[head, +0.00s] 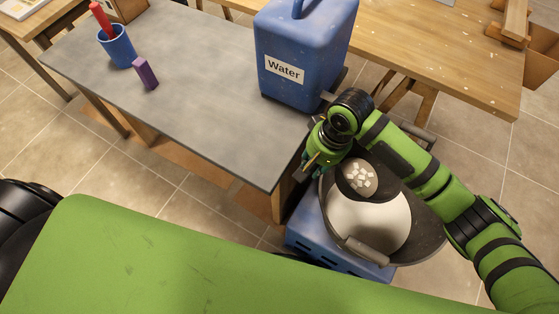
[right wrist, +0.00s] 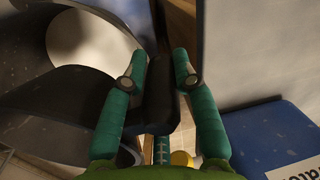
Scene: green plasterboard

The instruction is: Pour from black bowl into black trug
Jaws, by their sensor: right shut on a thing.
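The black bowl (head: 384,184) holds several small white lumps and is over the black trug (head: 426,236) in the head view. The trug has pale powder (head: 368,220) in it; a pale area also shows in the right wrist view (right wrist: 88,38). My right gripper (head: 322,158) is at the bowl's left side, beside the grey table's corner. In the right wrist view its teal fingers (right wrist: 160,82) are shut on a dark part of the bowl (right wrist: 160,100). Exactly how far the bowl tilts is hard to tell. My left gripper is out of view.
The trug stands on a blue support (head: 318,236). A blue Water container (head: 300,45) stands on the grey table (head: 195,95) close to my right arm. A blue cup (head: 117,48) with a red-handled tool and a purple block (head: 145,73) are farther left. A wooden bench (head: 440,60) is behind.

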